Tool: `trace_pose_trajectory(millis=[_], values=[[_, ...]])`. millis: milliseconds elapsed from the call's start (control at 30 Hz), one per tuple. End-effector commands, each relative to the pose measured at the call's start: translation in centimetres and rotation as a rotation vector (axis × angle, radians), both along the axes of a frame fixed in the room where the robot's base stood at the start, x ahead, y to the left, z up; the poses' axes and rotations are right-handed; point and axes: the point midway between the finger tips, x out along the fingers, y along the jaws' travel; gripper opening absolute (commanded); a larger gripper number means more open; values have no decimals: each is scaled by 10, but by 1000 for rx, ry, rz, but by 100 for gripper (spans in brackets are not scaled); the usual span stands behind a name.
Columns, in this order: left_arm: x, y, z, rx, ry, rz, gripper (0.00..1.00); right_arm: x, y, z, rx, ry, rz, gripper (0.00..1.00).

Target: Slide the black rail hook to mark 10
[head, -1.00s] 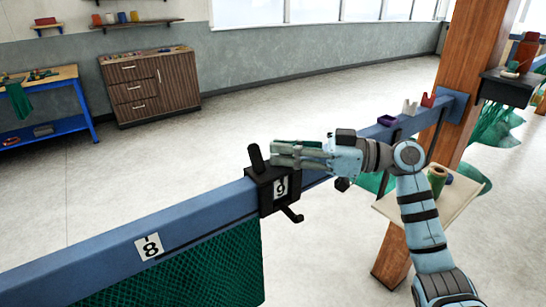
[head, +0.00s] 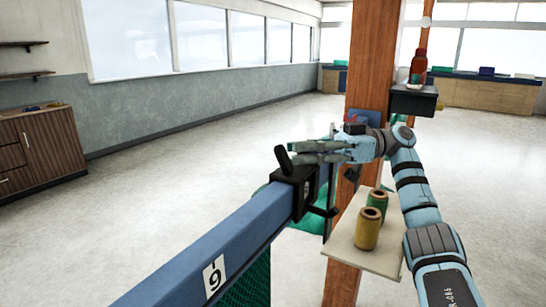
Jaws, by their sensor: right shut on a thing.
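The black rail hook (head: 291,188) sits on the blue rail (head: 235,229), with its lever tilted up at the left and its hook arm sticking out at the right. The mark 9 plate (head: 214,277) is on the rail's side, nearer to me than the hook. The hook's window is seen too steeply to read a number in it; I see no plate for mark 10. My left gripper is not in view.
A wooden post (head: 378,62) stands at the rail's far end. A small board with spools (head: 367,228) is right of the rail, below my right arm. A black shelf (head: 414,101) holds a red bottle (head: 418,66). Green net hangs below the rail. The floor at the left is open.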

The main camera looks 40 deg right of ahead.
Motion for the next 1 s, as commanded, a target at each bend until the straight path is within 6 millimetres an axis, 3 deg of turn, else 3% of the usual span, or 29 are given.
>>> trace_pose_trajectory(millis=[433, 467, 567, 867, 1000], values=[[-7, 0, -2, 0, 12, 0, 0, 0, -2, 0, -1, 3, 8, 0], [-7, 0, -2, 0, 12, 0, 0, 0, -2, 0, -1, 3, 7, 24], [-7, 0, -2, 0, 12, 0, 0, 0, -2, 0, -1, 3, 8, 40], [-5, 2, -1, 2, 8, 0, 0, 0, -2, 0, -2, 3, 8, 41], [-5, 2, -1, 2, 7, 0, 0, 0, -2, 16, 0, -2, 8, 41]])
